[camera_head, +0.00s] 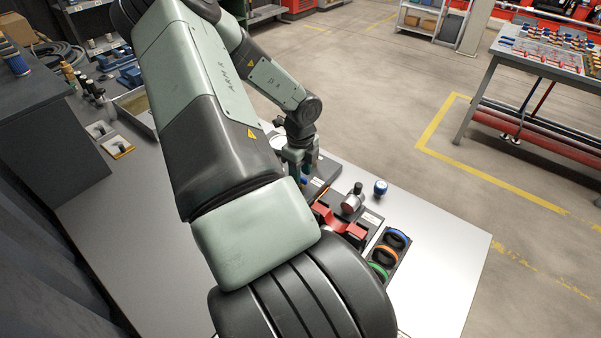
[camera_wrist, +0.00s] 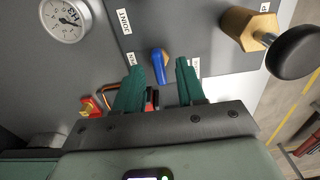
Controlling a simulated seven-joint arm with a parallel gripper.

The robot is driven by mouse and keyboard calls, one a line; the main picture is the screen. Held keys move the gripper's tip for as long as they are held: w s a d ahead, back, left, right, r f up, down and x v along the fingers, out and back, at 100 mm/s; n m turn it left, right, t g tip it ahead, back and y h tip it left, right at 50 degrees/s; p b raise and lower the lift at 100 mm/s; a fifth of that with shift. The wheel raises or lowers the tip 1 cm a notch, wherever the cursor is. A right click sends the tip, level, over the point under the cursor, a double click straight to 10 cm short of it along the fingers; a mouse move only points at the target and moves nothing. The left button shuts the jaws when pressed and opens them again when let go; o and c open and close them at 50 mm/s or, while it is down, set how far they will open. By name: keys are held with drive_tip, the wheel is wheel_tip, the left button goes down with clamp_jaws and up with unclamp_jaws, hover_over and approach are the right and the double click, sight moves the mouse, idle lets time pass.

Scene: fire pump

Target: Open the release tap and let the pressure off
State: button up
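A small tap with a blue lever (camera_wrist: 158,66) and a brass-coloured body sits on a grey panel in the wrist view. I take it for the release tap; the labels beside it are partly covered. My gripper (camera_wrist: 160,68) is open, with one green finger on each side of the lever and visible gaps between. I cannot tell how deep the fingertips reach around it. A round white pressure gauge (camera_wrist: 66,17) is at the upper left, its dial turned in the picture. In the head view my gripper (camera_head: 298,172) is over the bench, and my arm hides much of the pump.
A black knob (camera_wrist: 294,53) on a brass hex fitting stands out at the right in the wrist view. A red lever (camera_wrist: 91,107) is at the lower left. In the head view, blue, orange and green rings (camera_head: 387,254) lie in a tray; the bench's right side (camera_head: 455,260) is clear.

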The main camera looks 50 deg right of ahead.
drive_tip(key=shift+f, duration=0.45)
drive_tip(key=shift+c, duration=0.4)
clamp_jaws()
